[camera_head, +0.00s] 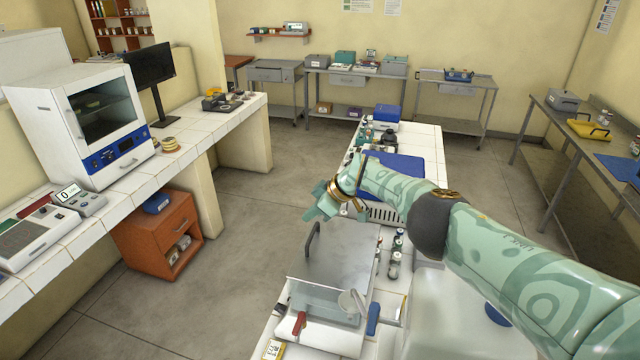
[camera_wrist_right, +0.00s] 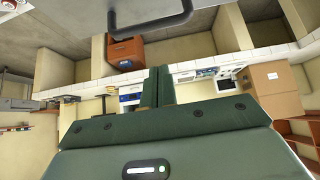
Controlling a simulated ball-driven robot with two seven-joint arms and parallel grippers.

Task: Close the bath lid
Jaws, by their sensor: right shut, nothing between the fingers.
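The bath (camera_head: 325,336) is a white box on the near bench, with a clear, water-like area showing at its front. Its lid (camera_head: 343,253) is a grey metal plate behind that area and looks raised; its exact angle is hard to tell. A dark bar handle (camera_head: 310,240) sits at the lid's left edge. The handle (camera_wrist_right: 150,22) also shows at the top of the right wrist view, with part of the plate. My right gripper (camera_head: 322,208) is shut and empty, above and beyond the lid's far edge, apart from the handle. Its closed fingers show in the wrist view (camera_wrist_right: 158,82). My left gripper is not in view.
Small bottles (camera_head: 395,255) stand right of the lid. A blue item (camera_head: 373,318) is beside the bath, and a red-handled item (camera_head: 299,323) is at its front. A blue-topped box (camera_head: 395,166) lies behind my right forearm. Left of the bench is open floor.

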